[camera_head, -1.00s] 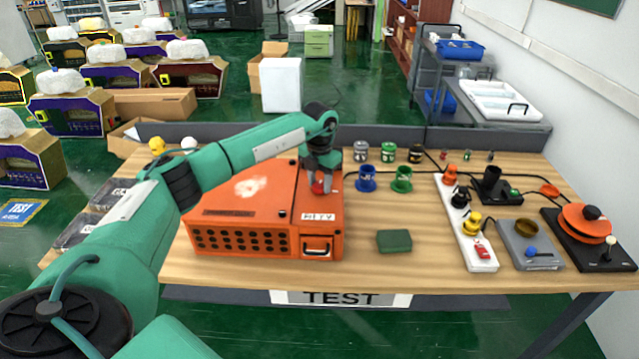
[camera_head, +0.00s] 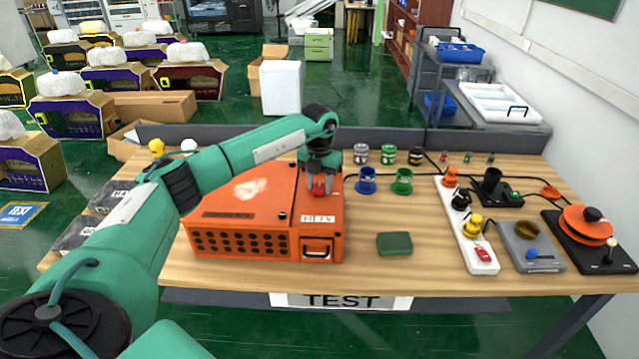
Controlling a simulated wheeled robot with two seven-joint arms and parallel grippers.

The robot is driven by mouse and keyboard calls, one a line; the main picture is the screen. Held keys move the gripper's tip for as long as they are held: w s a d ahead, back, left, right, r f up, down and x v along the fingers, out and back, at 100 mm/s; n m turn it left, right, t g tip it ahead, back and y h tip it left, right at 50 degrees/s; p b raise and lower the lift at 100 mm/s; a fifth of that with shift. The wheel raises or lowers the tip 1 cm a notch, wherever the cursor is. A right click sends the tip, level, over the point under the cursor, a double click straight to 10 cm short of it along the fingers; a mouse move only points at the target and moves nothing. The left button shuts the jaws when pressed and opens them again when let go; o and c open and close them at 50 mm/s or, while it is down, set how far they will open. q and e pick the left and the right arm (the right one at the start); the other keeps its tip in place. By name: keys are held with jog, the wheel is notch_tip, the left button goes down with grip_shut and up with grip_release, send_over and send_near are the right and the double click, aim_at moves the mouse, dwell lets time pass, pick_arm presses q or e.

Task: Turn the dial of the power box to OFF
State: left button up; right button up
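The power box is an orange metal case (camera_head: 240,210) on the left half of the wooden table, with dark round vents and a black handle on its front. Its dial is a red knob (camera_head: 319,186) on the top near the right rear. My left gripper (camera_head: 320,188) points down over the box with its fingertips at the sides of the knob. I cannot tell whether the fingers press on it. The dial's pointer and any OFF mark are too small or hidden to read. My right gripper is not in view.
Blue (camera_head: 366,182) and green (camera_head: 402,182) holders stand right of the box. A dark green block (camera_head: 394,244) lies in front of them. A white power strip (camera_head: 464,225) with plugs, a grey device (camera_head: 530,245) and an orange disc device (camera_head: 584,226) fill the right side.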

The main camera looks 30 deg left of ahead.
aim_at(320, 187)
pick_arm(q)
jog(key=o, duration=0.4)
jog(key=shift+r, duration=0.1)
jog(key=shift+r, duration=0.35)
notch_tip(320, 187, up, 13)
jog(key=b, duration=0.3)
jog(key=shift+b, duration=0.35)
